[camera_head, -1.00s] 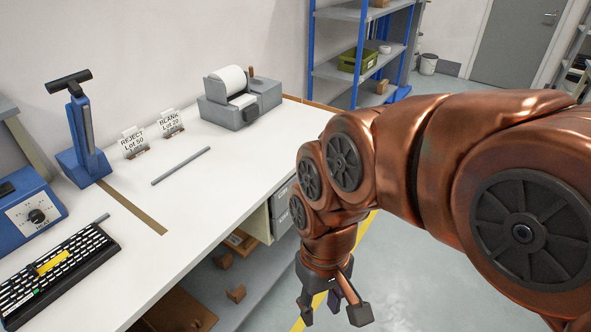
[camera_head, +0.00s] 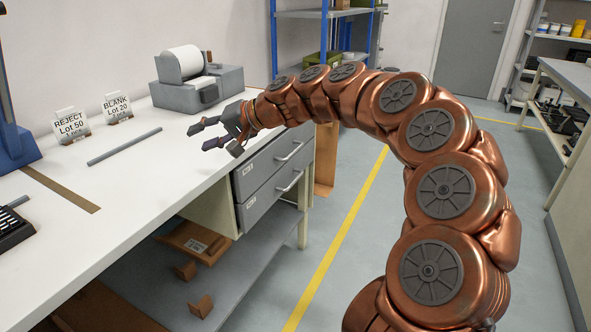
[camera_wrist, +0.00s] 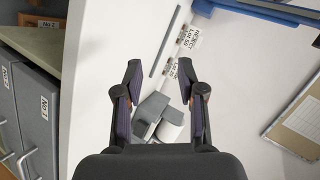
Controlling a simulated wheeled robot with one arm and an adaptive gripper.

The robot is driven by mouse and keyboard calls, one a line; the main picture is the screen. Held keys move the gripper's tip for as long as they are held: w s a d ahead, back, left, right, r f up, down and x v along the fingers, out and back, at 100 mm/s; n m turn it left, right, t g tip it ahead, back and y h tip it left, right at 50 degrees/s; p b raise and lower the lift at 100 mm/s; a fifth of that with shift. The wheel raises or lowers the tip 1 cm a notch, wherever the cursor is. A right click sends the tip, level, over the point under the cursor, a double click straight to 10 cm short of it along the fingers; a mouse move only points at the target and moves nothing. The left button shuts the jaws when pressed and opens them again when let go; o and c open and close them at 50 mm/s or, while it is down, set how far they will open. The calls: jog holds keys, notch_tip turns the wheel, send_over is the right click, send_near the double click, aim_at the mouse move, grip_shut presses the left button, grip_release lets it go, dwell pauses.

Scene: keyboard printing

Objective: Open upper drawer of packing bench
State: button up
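The packing bench has a white top (camera_head: 120,215) and two grey drawers under its right end. The upper drawer (camera_head: 270,165) has a bar handle (camera_head: 290,151) and looks shut. The lower drawer (camera_head: 270,198) is also shut. In the wrist view the drawer fronts (camera_wrist: 35,110) show at the left, one labelled No.1, with a handle (camera_wrist: 25,162) at the bottom left. My gripper (camera_head: 208,134) is open and empty, above the bench top near its front edge, left of and higher than the upper drawer. Its spread fingers (camera_wrist: 160,82) also show in the wrist view.
A label printer (camera_head: 197,88) stands at the back of the bench. REJECT (camera_head: 72,130) and BLANK (camera_head: 117,108) signs and a grey rod (camera_head: 124,147) lie nearby. Small cardboard pieces (camera_head: 200,305) sit on the lower shelf. Open floor with a yellow line (camera_head: 335,245) lies right of the bench.

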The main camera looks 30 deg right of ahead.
jog(key=w+d+f+m+t+h+b, duration=0.1)
jog(key=w+d+f+m+b, duration=0.1)
jog(key=d, duration=0.4)
jog(key=w+d+f+m+t+h+b, duration=0.1)
jog(key=w+d+f+m+t+b, duration=0.1)
jog(key=w+d+f+b, duration=0.1)
jog(key=w+d+f+m+t+h+b, duration=0.1)
jog(key=w+d+f, duration=0.3)
jog(key=d, duration=0.5)
jog(key=shift+d+f+m+t+b, duration=0.3)
jog(key=shift+f+m+t+b, duration=0.1)
jog(key=shift+f+b, duration=0.35)
jog(key=m+t+h+b, duration=0.2)
jog(key=m+h+b, duration=0.2)
jog(key=m+b, duration=0.1)
send_near(297, 151)
jog(key=w, duration=0.3)
jog(key=shift+a+f+b+x, duration=0.1)
jog(key=shift+a+b+x, duration=0.1)
jog(key=shift+x, duration=1.1)
jog(key=shift+a+f+b+x, duration=0.1)
jog(key=shift+b+x, duration=0.15)
jog(key=shift+x, duration=1.05)
jog(key=shift+a+f+b+x, duration=0.1)
jog(key=shift+b+x, duration=0.1)
jog(key=shift+x, duration=1.1)
jog(key=shift+s, duration=0.15)
grip_shut()
